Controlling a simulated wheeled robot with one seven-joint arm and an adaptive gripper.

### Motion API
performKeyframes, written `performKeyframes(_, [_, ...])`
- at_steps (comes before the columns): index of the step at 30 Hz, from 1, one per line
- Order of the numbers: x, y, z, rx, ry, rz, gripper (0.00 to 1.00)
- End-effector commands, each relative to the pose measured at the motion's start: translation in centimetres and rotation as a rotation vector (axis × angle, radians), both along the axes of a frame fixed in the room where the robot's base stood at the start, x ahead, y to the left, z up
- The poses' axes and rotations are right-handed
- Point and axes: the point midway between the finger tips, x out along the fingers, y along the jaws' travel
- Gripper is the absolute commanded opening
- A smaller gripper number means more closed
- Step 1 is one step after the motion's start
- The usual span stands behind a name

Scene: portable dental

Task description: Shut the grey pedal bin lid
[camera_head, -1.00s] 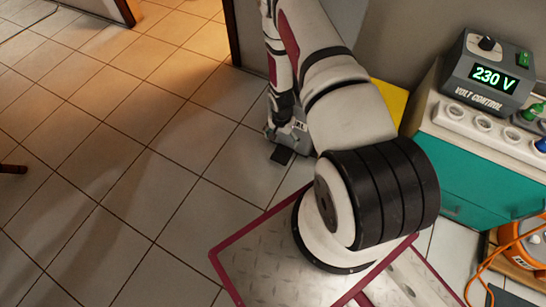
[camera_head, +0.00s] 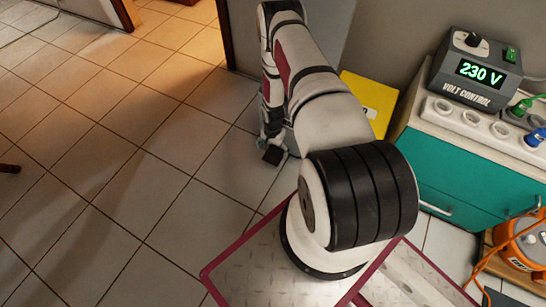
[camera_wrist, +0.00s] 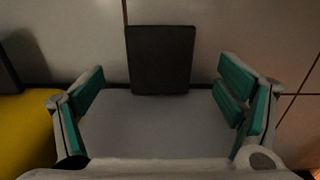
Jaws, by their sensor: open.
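The grey pedal bin (camera_wrist: 150,128) shows in the wrist view as a smooth grey surface between my fingers. A black rectangular plate, seemingly its pedal (camera_wrist: 160,60), sticks out beyond it over the floor. In the head view the black pedal (camera_head: 273,155) shows beside the end of my arm, which hides most of the bin. My gripper (camera_wrist: 165,100) is open, its teal-padded fingers spread to the left and right over the grey surface, with nothing gripped. Whether the fingers touch the bin and how far its lid stands open cannot be told.
A yellow container (camera_head: 372,103) stands right of the bin, behind my arm, and at the left edge of the wrist view (camera_wrist: 22,130). A teal-drawer cabinet (camera_head: 447,185) with a voltage box (camera_head: 478,72) stands at right.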

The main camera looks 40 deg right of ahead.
Motion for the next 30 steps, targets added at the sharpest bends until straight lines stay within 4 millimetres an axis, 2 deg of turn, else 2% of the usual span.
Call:
performKeyframes(1, [-0.1,0.0,-1.2,0.001,0.001,0.0,0.87])
performKeyframes(7, [0.0,0.0,-3.5,0.0,-0.001,0.0,0.87])
performKeyframes(12, [0.0,0.0,-4.1,0.0,-0.001,0.0,0.87])
performKeyframes(20, [0.0,0.0,-4.1,0.0,0.0,0.0,0.87])
performKeyframes(27, [0.0,0.0,-4.1,0.0,0.0,0.0,0.32])
performKeyframes(29, [0.0,0.0,-4.1,-0.001,0.0,0.0,0.19])
performKeyframes(30, [0.0,0.0,-4.1,-0.001,0.0,0.0,0.16])
